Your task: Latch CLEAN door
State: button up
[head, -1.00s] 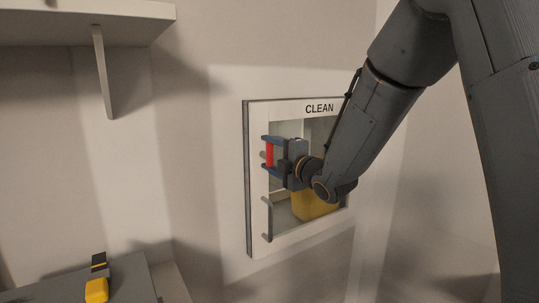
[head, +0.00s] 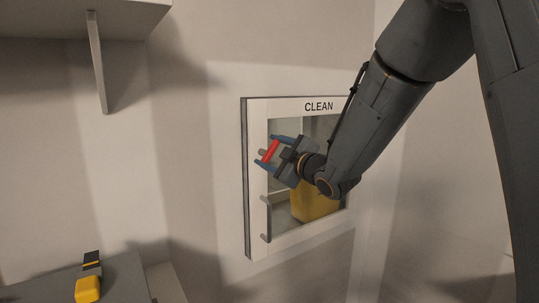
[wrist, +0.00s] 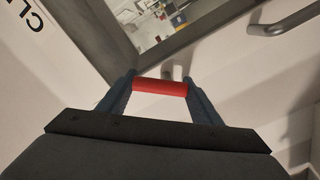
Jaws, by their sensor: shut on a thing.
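The CLEAN door (head: 285,239) is a white framed panel with a window, its name printed on the top edge. Its red latch handle (head: 270,152) is on the left side of the frame and is tilted, top leaning right. My gripper (head: 269,151) is shut on the red latch handle, its blue fingers at the two ends of it. The wrist view shows the red handle (wrist: 160,87) held crosswise between the fingers. A grey pull handle (head: 267,218) is below the latch on the same frame. I cannot tell if the door sits fully flush.
A yellow object (head: 316,203) shows through the door window. A shelf (head: 75,22) with a bracket (head: 98,65) juts out at upper left. A yellow and black tool (head: 89,285) lies on a grey surface (head: 125,280) at lower left. The wall left of the door is clear.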

jog(key=m, duration=0.5)
jog(key=shift+w+d+f+m, duration=0.1)
jog(key=shift+d+f+m, duration=0.05)
jog(key=shift+f+m, duration=0.15)
jog(key=shift+f+m+p, duration=0.2)
jog(key=shift+m+p, duration=0.25)
jog(key=shift+m, duration=1.65)
jog(key=o, duration=1.1)
jog(key=shift+c, duration=0.2)
jog(key=shift+d, duration=0.1)
jog(key=b+v, duration=0.2)
jog(key=v, duration=0.5)
jog(key=shift+s+d, duration=0.15)
jog(key=shift+s, duration=0.2)
